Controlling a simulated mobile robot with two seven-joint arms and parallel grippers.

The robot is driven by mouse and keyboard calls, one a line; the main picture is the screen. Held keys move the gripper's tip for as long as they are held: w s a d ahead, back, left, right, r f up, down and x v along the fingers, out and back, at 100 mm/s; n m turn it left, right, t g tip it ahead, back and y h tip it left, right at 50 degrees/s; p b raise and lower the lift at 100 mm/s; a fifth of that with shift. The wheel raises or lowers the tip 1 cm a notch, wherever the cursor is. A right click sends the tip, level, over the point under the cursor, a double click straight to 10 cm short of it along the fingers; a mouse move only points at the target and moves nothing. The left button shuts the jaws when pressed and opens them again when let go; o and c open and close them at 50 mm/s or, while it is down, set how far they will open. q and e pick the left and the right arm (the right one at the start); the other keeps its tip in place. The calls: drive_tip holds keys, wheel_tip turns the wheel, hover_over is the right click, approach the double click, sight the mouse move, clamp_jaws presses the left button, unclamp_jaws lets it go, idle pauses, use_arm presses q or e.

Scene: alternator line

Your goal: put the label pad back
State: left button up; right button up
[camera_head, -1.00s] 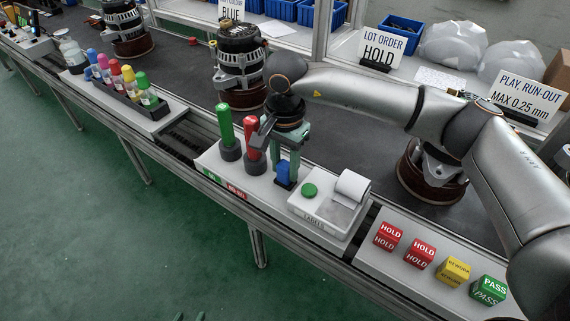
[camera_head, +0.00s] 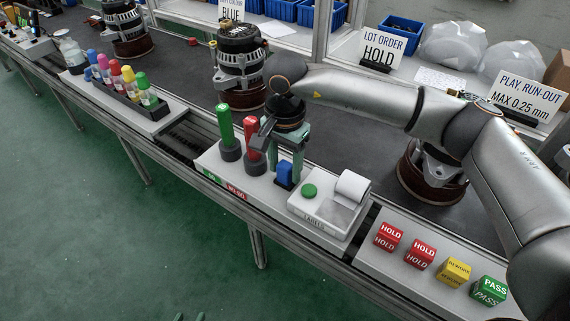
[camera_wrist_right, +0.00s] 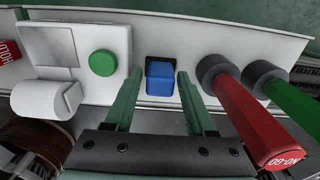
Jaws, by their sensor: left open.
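A small blue block (camera_head: 284,173), which I take to be the label pad, stands upright in a black holder (camera_wrist_right: 150,67) on the white station. My right gripper (camera_wrist_right: 160,76) is above it with its green fingers apart, one on each side of the block; the wrist view shows a gap on both sides. The white label unit (camera_head: 318,217), with a green button (camera_head: 309,190) and paper roll (camera_head: 352,185), is just right of the block. Only the green fingertips of my left gripper (camera_head: 190,317) show at the bottom edge, apart and empty, over the floor.
Green (camera_head: 226,130) and red (camera_head: 251,138) stamps stand close left of my right gripper. HOLD, REWORK and PASS cubes (camera_head: 421,253) sit to the right. Alternators (camera_head: 238,70) stand on the dark belt behind. A rack of coloured bottles (camera_head: 127,92) is further left.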

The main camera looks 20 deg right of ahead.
drive_tip(key=shift+o, duration=1.3)
